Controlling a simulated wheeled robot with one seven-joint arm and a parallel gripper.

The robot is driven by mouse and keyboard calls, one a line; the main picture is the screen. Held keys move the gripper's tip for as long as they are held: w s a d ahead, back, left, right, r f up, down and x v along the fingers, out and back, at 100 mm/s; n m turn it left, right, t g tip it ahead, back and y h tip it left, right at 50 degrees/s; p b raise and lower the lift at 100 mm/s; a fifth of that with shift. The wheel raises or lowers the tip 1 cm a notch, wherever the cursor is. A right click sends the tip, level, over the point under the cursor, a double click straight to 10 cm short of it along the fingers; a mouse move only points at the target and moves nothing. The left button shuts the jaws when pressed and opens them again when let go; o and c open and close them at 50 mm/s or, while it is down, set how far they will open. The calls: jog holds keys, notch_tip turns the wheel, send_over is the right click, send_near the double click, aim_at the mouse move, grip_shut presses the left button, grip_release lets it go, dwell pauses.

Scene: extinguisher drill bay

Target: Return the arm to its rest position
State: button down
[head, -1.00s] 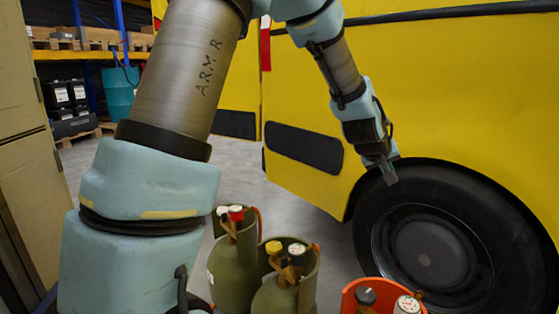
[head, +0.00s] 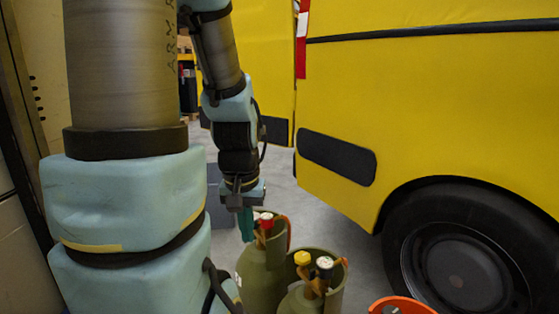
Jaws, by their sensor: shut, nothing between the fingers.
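My gripper (head: 245,222) hangs from my arm left of the picture's middle and points down. Its narrow teal tip looks closed, with nothing held in it. The tip shows at the left edge of the top of an olive-green cylinder (head: 262,272) with a red and a white cap. I cannot tell from this view whether they touch. My arm's upper links run up and out of the picture.
A second olive cylinder (head: 302,300) with a yellow cap stands to the right. An orange-red rim (head: 402,304) shows at the bottom edge. A yellow van (head: 440,110) with a black wheel (head: 462,255) fills the right. Grey floor (head: 312,215) shows between.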

notch_tip(320, 180, up, 21)
jog(key=p, duration=1.9)
